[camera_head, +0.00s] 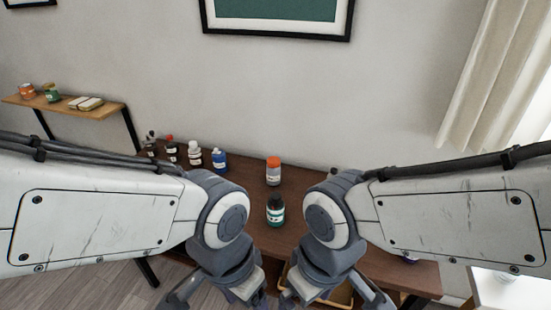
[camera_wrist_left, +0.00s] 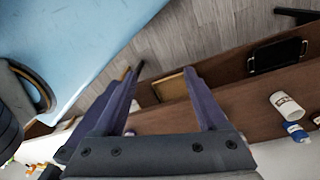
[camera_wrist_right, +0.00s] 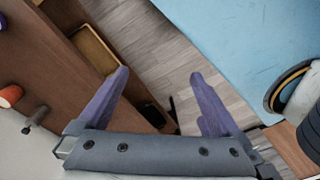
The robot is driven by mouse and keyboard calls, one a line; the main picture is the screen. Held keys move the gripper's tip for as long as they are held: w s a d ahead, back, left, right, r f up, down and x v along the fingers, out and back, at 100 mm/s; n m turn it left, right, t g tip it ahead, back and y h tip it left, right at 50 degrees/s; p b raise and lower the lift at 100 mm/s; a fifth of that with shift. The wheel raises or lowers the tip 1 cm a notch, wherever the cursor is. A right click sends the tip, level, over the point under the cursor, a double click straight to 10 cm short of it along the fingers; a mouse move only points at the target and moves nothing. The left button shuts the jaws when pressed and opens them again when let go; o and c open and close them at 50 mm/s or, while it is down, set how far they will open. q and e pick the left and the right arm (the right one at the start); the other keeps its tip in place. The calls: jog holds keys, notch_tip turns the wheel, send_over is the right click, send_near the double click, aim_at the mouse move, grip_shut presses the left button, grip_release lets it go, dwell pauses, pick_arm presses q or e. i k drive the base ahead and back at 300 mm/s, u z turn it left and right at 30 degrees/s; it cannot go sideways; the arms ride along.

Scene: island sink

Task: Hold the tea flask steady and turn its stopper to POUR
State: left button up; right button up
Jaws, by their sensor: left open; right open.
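A dark flask with a black top and a green and white label (camera_head: 275,211) stands upright on the brown table near its front edge, between my two arms; it looks like the tea flask. Any stopper marking is too small to read. My left gripper (camera_head: 218,300) is open and empty, low in front of the table and left of the flask; its spread fingers show in the left wrist view (camera_wrist_left: 168,85). My right gripper (camera_head: 335,301) is open and empty, low and right of the flask; its fingers show in the right wrist view (camera_wrist_right: 158,85). Neither touches the flask.
An orange-capped grey bottle (camera_head: 273,172) stands behind the flask. A blue bottle (camera_head: 219,160), a white bottle (camera_head: 194,154) and dark bottles stand to the left. A wooden tray (camera_wrist_right: 92,48) and a black tray (camera_wrist_left: 278,56) lie lower down.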

aim_at(274, 202)
jog(key=z, duration=2.4)
jog(key=k, duration=1.05)
jog(key=u, duration=1.8)
jog(key=i, duration=0.5)
